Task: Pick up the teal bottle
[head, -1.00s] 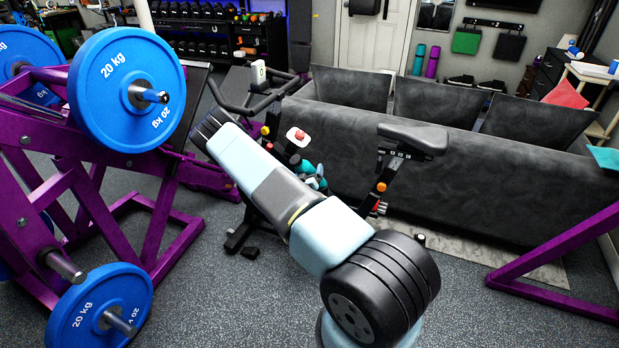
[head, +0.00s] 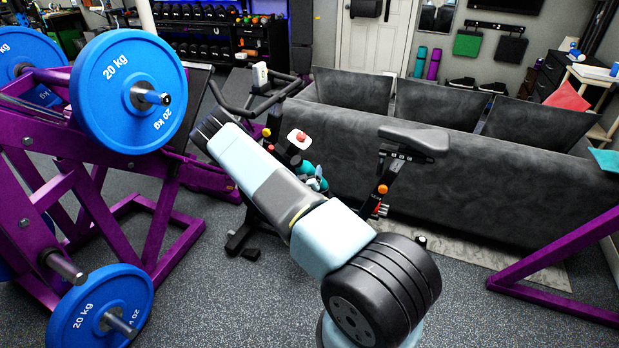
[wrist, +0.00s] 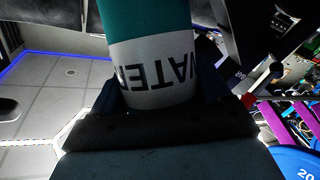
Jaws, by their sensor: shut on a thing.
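The teal bottle (wrist: 150,18) fills the upper middle of the wrist view. It has a white band with the dark word WATER, which reads upside down. My gripper (wrist: 160,82) has a dark finger on each side of the bottle at this band and is shut on it. The lower end of the band is hidden behind the gripper's body. In the head view my arm hides the gripper. A small teal patch (head: 307,170) shows behind my arm by the exercise bike; I cannot tell whether it is the bottle.
The exercise bike (head: 412,139) stands close behind my arm. A purple rack (head: 160,225) with blue 20 kg plates (head: 112,88) is at the left. A long grey sofa (head: 480,160) stands behind the bike. Open floor (head: 230,300) lies in front.

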